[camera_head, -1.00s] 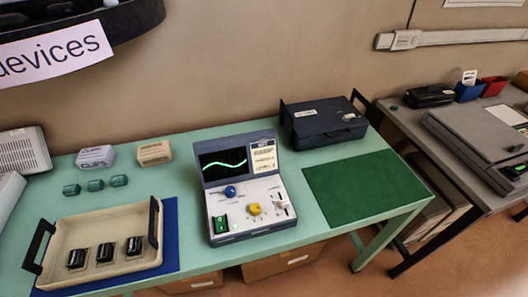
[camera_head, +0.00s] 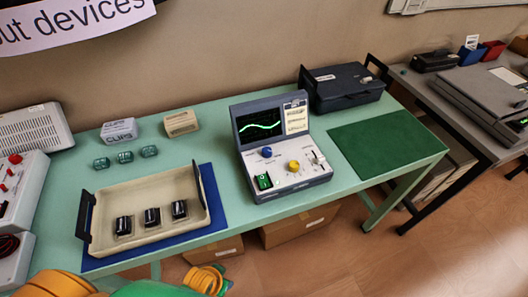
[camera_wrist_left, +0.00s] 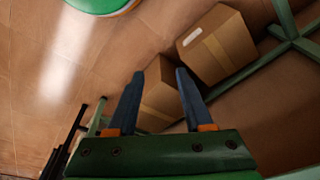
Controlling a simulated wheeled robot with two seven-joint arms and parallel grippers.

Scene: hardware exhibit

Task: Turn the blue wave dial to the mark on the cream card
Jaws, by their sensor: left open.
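The blue wave dial (camera_head: 266,152) sits on the light panel of the grey device (camera_head: 290,188), just below its dark screen (camera_head: 260,124) with a green wave line. The cream card (camera_head: 296,117) is fixed right of the screen; its marks are too small to read. My left gripper (camera_wrist_left: 155,92) shows in the left wrist view, open and empty, with cardboard boxes beyond its fingers. It is not visible in the head view and is away from the dial. My right gripper is not in view.
A yellow knob (camera_head: 294,166), a green switch (camera_head: 264,181) and a white slider (camera_head: 318,158) share the panel. A cream tray (camera_head: 140,200) stands left of the device; a dark case (camera_head: 345,88) stands behind right. The green mat (camera_head: 385,148) is clear. Boxes (camera_wrist_left: 218,45) lie under the table.

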